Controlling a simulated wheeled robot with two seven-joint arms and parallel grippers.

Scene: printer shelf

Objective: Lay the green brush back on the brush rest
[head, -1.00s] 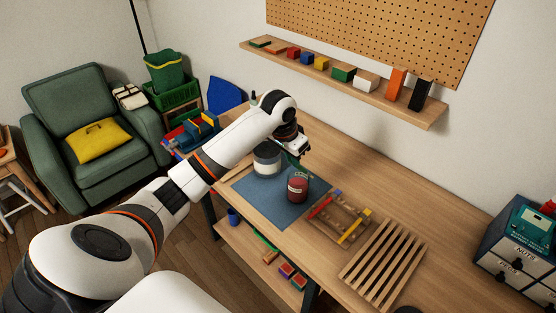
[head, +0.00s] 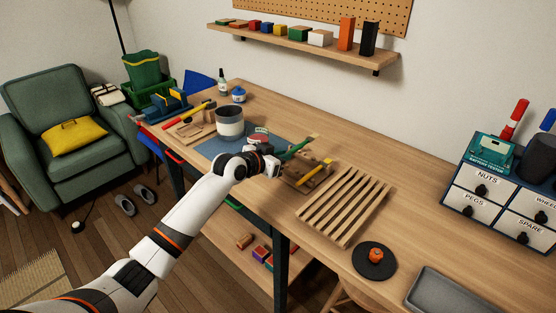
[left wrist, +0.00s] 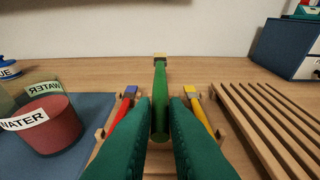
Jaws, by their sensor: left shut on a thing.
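The green brush (head: 300,147) is held by my left gripper (head: 275,166) above the brush rest (head: 298,187). In the left wrist view the green brush (left wrist: 160,100) stands between the two green fingers, its pale tip pointing away. The wooden brush rest (left wrist: 102,131) lies below it, partly hidden by the fingers. A red brush (left wrist: 121,113) lies on the rest's left side and a yellow brush (left wrist: 198,113) on its right. The green brush lines up over the gap between them. In the head view the yellow brush (head: 316,175) shows, and the red one is hidden. My right gripper is out of view.
A red water jar (left wrist: 48,125) stands on the blue mat (left wrist: 92,110) left of the rest; a white and grey pot (head: 230,122) is behind. A slatted wooden rack (head: 342,205) lies close on the right. A black disc (head: 374,262) and grey tray (head: 450,292) are farther right.

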